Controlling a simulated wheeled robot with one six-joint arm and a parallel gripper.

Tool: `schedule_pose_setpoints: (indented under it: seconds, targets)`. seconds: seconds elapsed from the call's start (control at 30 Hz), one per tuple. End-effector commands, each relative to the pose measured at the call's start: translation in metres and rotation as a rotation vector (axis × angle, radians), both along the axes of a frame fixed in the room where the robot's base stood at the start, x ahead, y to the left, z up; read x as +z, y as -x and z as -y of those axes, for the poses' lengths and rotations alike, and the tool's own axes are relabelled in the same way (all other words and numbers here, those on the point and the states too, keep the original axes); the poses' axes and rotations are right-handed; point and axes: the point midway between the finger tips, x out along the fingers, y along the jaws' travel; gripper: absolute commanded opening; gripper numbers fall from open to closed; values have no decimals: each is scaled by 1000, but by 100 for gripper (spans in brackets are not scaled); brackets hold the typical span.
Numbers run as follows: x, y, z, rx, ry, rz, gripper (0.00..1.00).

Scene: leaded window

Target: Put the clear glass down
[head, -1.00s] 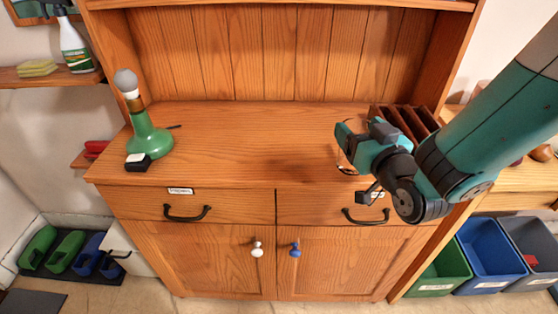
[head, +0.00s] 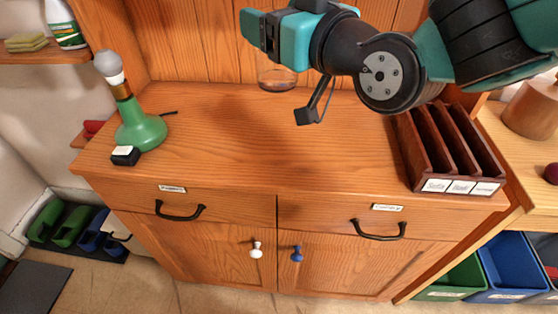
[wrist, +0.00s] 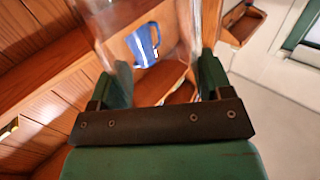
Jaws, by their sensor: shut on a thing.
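The clear glass (head: 277,79) shows in the head view below my gripper, its upper part hidden behind the jaws. My gripper (head: 262,36) is shut on it over the back middle of the wooden counter (head: 250,130). I cannot tell whether its base touches the counter. In the wrist view the glass (wrist: 172,72) stands large and see-through between the two fingers (wrist: 158,90).
A green lamp base with a bulb (head: 140,128) stands at the counter's left, a small black-and-white box (head: 125,155) beside it. A dark wooden divided rack (head: 430,160) stands at the right end. The counter's middle and front are clear. A blue striped mug (wrist: 142,45) shows in the wrist view.

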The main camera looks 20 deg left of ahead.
Motion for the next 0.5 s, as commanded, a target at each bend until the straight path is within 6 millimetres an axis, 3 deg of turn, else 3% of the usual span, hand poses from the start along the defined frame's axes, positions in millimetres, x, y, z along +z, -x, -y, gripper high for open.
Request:
schedule_pose_setpoints:
  seconds: [0.17,0.5]
  targets:
    - [-34,0,0,0,4,-6,21]
    - [-132,-1,0,-1,2,-6,21]
